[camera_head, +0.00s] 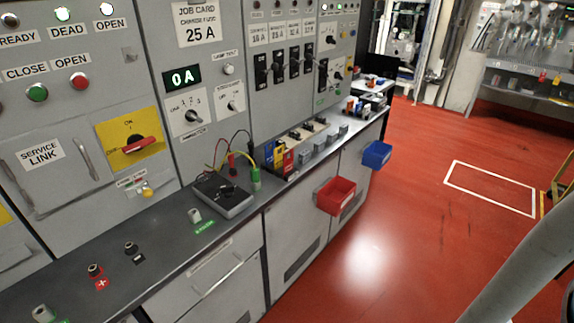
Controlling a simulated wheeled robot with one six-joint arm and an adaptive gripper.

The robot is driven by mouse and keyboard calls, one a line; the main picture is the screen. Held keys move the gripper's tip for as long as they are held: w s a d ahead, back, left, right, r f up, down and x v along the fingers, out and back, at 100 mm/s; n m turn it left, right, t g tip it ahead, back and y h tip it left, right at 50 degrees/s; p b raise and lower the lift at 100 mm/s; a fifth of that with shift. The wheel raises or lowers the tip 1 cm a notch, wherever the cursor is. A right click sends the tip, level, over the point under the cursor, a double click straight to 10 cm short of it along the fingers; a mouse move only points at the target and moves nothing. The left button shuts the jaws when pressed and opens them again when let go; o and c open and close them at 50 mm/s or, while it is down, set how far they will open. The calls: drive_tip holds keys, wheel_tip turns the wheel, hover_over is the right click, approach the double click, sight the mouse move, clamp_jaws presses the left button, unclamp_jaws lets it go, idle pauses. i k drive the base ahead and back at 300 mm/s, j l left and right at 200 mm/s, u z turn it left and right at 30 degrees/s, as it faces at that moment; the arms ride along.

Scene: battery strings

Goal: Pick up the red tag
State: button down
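A small upright red card (288,162), which looks like the red tag, stands on the counter below the grey panels. It is at the right front of a close group with a blue card (269,153) and a yellow card (279,156). It is too small to read, and I cannot tell how it is held. My gripper is not in view. Only a grey arm link of mine shows at the lower right, well apart from the cards.
A black meter box (222,194) with leads stands left of the cards. Grey blocks (318,147) line the counter to their right. A red bin (336,196) and a blue bin (377,155) hang off the counter front. The red floor (430,220) is open at right.

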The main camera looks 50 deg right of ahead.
sight(288, 163)
drive_tip(key=l, duration=2.45)
drive_tip(key=k, duration=0.05)
